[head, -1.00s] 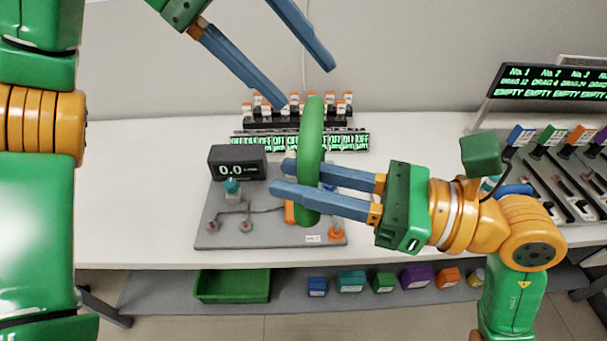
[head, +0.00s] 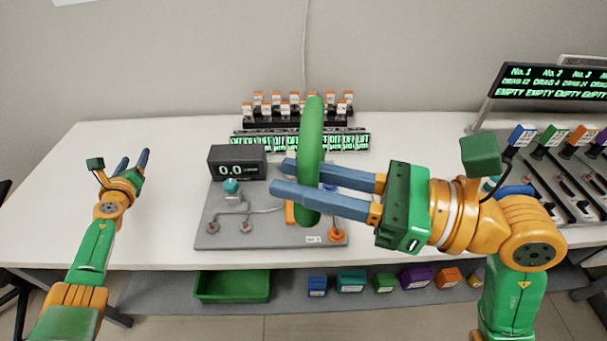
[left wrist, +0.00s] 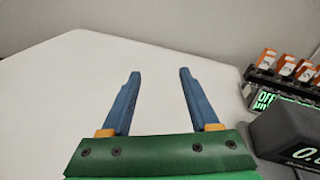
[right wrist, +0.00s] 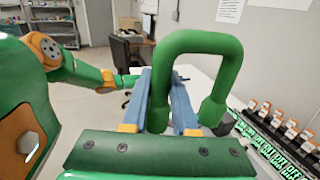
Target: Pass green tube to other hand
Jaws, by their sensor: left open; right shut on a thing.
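The green tube (head: 311,150) is a bent, U-shaped tube held above the middle of the table. My right gripper (head: 278,178) is shut on it, and in the head view the tube stands upright between the fingers. In the right wrist view the green tube (right wrist: 196,42) arches up, with one leg between the fingers and the other leg free to the right. My left gripper (head: 133,160) is open and empty over the left part of the table, well apart from the tube. Its two spread fingers show in the left wrist view (left wrist: 158,75) with nothing between them.
A grey board (head: 265,238) with a 0.0 display (head: 238,163) lies under the tube. Slotted modules (head: 560,175) and a screen (head: 555,85) are at right. A green bin (head: 232,286) sits below. The left table is clear.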

